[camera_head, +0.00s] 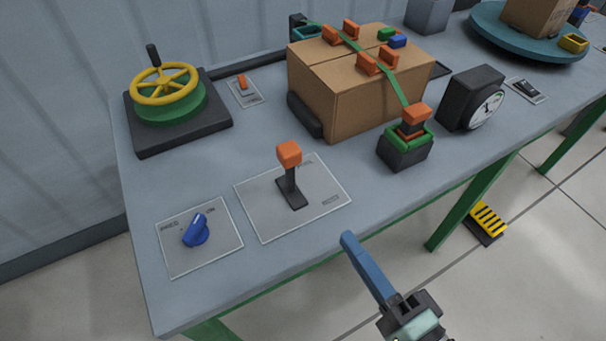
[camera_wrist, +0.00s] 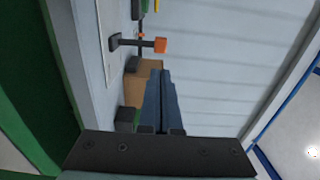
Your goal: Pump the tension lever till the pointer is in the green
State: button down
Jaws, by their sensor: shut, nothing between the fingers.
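The tension lever appears to be the orange-capped handle (camera_head: 416,113) on a black and green ratchet block (camera_head: 405,150), where a green strap (camera_head: 380,65) comes down from the carton. A dial gauge (camera_head: 486,110) in a dark housing stands just right of it; its dark pointer shows, but I cannot tell which zone it is in. My gripper (camera_head: 348,238) is in front of the table's near edge, below and left of the ratchet block and apart from it. Its blue fingers are shut and empty, as the wrist view (camera_wrist: 160,75) also shows.
A brown carton (camera_head: 340,100) with orange clips stands behind the ratchet. An upright orange-knobbed lever (camera_head: 289,165), also in the wrist view (camera_wrist: 160,45), a blue knob (camera_head: 195,230) and a yellow handwheel (camera_head: 163,85) are on the left. A yellow pedal (camera_head: 487,220) is on the floor.

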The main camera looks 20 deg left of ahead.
aim_at(294, 162)
jog(key=p+x, duration=0.1)
jog(key=x, duration=1.3)
jog(key=shift+r+p, duration=0.1)
jog(key=shift+p, duration=0.3)
